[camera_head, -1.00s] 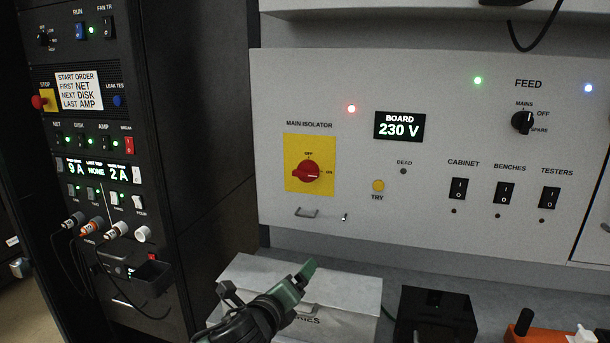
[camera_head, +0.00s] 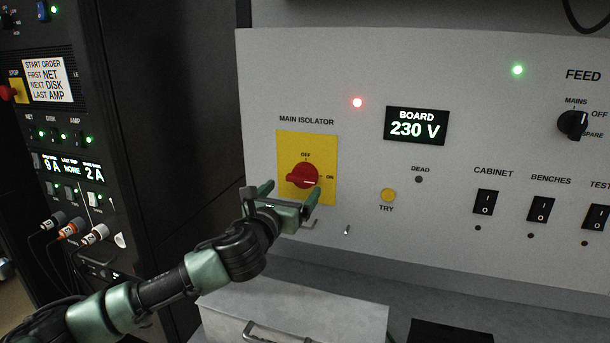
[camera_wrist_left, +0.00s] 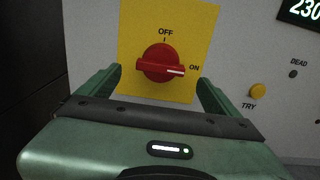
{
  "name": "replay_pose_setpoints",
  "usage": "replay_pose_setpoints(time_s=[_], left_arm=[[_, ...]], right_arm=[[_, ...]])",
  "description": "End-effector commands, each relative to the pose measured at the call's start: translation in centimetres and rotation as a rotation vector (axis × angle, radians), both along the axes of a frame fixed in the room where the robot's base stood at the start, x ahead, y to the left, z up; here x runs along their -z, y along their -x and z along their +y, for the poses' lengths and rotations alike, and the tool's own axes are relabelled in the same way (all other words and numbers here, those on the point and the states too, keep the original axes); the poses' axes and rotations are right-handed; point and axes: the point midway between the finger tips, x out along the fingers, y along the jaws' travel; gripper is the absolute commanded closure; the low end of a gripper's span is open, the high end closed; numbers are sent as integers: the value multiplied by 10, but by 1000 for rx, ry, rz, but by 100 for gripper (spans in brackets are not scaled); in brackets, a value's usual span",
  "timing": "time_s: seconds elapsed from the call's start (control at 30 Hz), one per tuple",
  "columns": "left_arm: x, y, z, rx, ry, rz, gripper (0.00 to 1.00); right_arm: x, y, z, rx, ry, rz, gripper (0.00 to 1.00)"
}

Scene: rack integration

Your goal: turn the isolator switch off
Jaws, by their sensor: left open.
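The main isolator is a red rotary knob (camera_head: 303,175) on a yellow plate (camera_head: 322,142) on the light grey panel. In the left wrist view the knob (camera_wrist_left: 160,63) has its white mark pointing right, at ON; OFF is marked at the top. My left gripper (camera_head: 288,190) is open and empty, in front of the plate's lower part. In the left wrist view its green fingers stand left and right of the knob, apart from it. How far the fingertips are from the plate I cannot tell. My right gripper is not in view.
The board display (camera_head: 416,126) reads 230 V, with a red light (camera_head: 357,103) lit at its upper left. A yellow TRY button (camera_head: 388,195) is right of the isolator. A black rack (camera_head: 100,100) stands left. A light box (camera_head: 330,308) lies below the panel.

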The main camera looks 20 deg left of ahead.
Motion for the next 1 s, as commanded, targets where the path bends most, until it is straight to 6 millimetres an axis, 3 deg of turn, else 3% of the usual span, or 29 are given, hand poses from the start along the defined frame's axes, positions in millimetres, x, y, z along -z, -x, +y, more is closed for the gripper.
replay_pose_setpoints(time_s=[0.2,0.3,0.5,0.67,0.83,0.87,1.0], left_arm=[[-3,-34,-2,0,2,1,7],[-2,-49,-3,0,2,1,7],[0,-67,-3,0,1,1,7],[0,-71,-3,0,1,1,7],[1,-71,-3,1,1,1,7],[0,-71,-3,1,1,1,13],[1,-71,-3,1,1,1,52]], right_arm=[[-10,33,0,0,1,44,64],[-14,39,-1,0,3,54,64],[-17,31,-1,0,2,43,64],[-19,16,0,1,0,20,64],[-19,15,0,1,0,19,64],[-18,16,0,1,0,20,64],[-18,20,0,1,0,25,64]])
